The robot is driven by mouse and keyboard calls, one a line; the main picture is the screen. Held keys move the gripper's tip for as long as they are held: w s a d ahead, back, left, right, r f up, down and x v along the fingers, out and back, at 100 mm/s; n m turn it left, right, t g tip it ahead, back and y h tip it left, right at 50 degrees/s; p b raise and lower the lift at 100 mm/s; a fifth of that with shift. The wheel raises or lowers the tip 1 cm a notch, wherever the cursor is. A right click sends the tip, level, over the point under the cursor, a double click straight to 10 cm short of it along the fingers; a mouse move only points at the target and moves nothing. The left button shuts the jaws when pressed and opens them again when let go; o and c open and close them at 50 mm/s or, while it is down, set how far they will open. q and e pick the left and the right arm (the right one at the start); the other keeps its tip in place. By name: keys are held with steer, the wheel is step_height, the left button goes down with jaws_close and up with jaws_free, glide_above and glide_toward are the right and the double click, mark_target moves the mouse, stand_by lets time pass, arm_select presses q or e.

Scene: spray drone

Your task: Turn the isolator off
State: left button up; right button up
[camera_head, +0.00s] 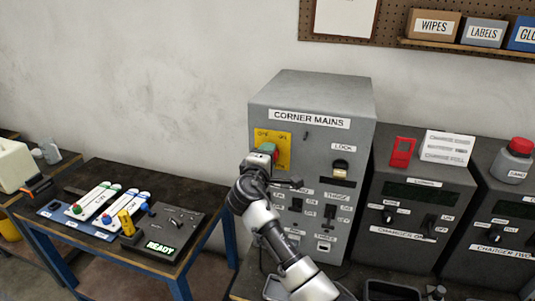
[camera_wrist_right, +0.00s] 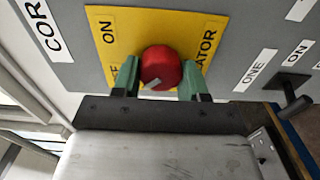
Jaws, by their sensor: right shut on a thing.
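The isolator is a red rotary knob (camera_wrist_right: 160,68) on a yellow plate (camera_wrist_right: 112,22) marked ON. The plate (camera_head: 285,142) is on the front of the grey box labelled CORNER MAINS (camera_head: 310,97). My right gripper (camera_wrist_right: 158,80) has its two green fingers on either side of the red knob, shut on it. In the head view my right gripper (camera_head: 267,152) covers most of the knob. A small pale mark shows on the knob's face. My left gripper is not in view.
Two charger units (camera_head: 415,215) stand to the right. A table at left holds a READY box (camera_head: 165,240) and coloured-knob strips (camera_head: 95,207).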

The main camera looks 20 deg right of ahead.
stand_by(0.4)
steer(key=o, duration=0.9)
steer(key=shift+o, duration=0.2)
steer(key=b+v, duration=0.3)
steer(key=v, duration=0.7)
steer(key=shift+s+a+b, duration=0.2)
steer(key=shift+s+b, duration=0.1)
